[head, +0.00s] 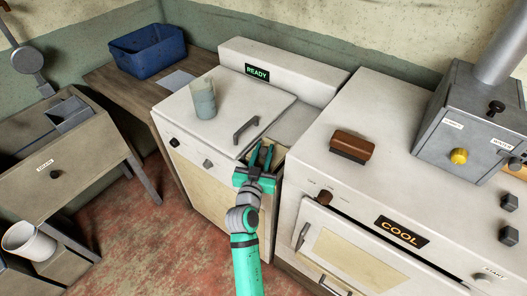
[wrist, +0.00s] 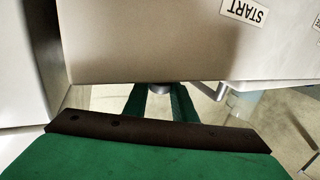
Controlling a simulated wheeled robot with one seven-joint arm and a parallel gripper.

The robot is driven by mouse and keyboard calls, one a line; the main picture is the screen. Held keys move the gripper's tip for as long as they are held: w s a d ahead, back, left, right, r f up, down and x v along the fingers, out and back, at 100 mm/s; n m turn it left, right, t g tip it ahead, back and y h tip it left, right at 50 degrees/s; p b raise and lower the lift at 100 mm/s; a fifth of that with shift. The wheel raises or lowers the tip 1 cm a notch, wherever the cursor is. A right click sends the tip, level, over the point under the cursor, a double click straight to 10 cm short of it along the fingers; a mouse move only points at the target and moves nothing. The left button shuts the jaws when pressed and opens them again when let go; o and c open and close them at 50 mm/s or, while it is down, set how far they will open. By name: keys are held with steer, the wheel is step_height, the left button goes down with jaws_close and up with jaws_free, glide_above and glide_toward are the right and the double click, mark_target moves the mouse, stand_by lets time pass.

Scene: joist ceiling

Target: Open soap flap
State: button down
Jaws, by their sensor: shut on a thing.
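My gripper (head: 263,156) is at the front right edge of the white machine with the green READY display. In the wrist view, its green fingers (wrist: 155,102) are closed around a small grey knob (wrist: 160,88) at the edge of a pale panel (wrist: 150,45). The knob seems to belong to the soap flap, but no label naming the flap is readable. In the head view, my gripper hides most of this spot. A pale recessed strip (head: 290,124) lies just behind it, right of the machine's handled lid (head: 228,116). I cannot tell how far the flap is open.
A brown brush (head: 352,146) lies on the neighbouring machine with the COOL display (head: 401,232). A blue bin (head: 148,50) stands on the wooden bench at the back left.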

mark_target(266, 150)
steer(key=shift+r, duration=0.4)
steer(key=shift+w+d+r, duration=0.25)
steer(key=shift+w+r, duration=0.05)
steer(key=shift+r, duration=0.25)
steer(key=shift+w+d+r, duration=0.2)
steer(key=shift+w+r, duration=0.1)
steer(key=shift+r, duration=0.25)
steer(key=shift+w+d+r, duration=0.45)
steer(key=shift+w, duration=0.15)
steer(key=shift+d+f, duration=0.1)
steer(key=c, duration=1.5)
jaws_free()
steer(key=shift+s, duration=0.1)
steer(key=shift+s+a, duration=0.25)
steer(key=shift+a, duration=0.05)
steer(key=v, duration=1)
steer(key=shift+s+d, duration=0.1)
steer(key=shift+d, duration=0.1)
